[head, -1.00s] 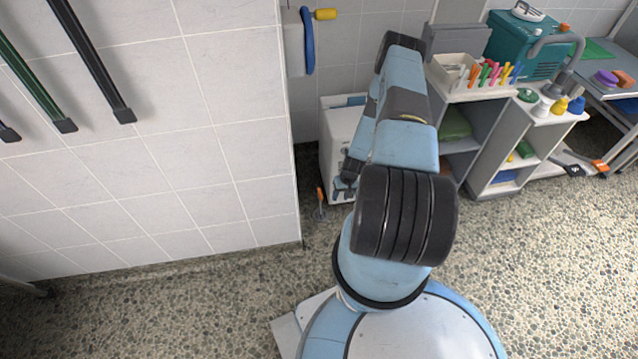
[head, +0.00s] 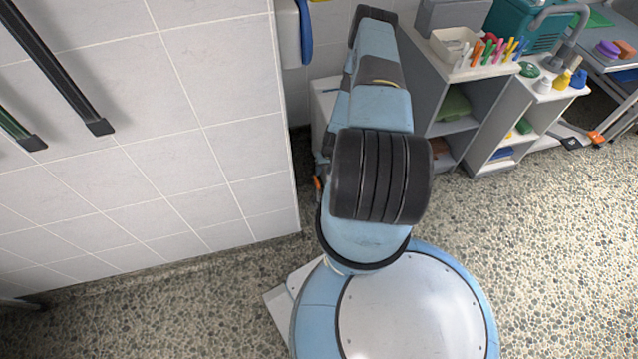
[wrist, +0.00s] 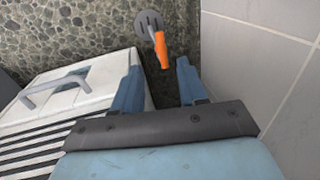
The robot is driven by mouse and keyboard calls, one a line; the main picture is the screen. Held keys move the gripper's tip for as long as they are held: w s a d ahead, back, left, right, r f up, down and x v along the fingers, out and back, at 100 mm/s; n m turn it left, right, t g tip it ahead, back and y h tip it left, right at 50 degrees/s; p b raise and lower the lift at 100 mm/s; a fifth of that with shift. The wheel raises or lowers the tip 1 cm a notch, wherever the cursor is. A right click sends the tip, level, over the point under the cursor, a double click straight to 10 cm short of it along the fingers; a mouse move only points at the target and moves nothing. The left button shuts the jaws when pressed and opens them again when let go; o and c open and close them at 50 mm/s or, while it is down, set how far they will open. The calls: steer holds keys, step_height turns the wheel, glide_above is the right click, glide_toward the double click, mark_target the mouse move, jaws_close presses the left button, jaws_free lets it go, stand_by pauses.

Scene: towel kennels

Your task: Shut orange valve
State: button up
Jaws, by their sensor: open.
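The orange valve (wrist: 161,50) is a short orange lever at a grey round fitting, near the top middle of the wrist view. In the head view only a small bit of orange (head: 318,184) shows beside my arm, which hides most of that spot. My gripper (wrist: 160,72) is open, with its two blue fingers apart. In the wrist view the lever's lower end points toward the gap between the fingertips. Nothing is held, and I see no clear contact between fingers and lever.
A white box with a grey handle (wrist: 58,88) and dark slots stands close left of my gripper. A tiled wall (wrist: 245,70) is close on the right. Grey shelves (head: 447,95) stand right in the head view. Pebbled floor (head: 540,240) is clear at lower right.

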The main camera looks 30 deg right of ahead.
mark_target(317, 183)
steer(key=f, duration=0.3)
steer(key=a+f, duration=0.1)
steer(key=f, duration=0.3)
steer(key=a+f, duration=0.1)
steer(key=f, duration=0.2)
steer(key=shift+w+f, duration=0.25)
jaws_close()
steer(key=shift+d, duration=0.1)
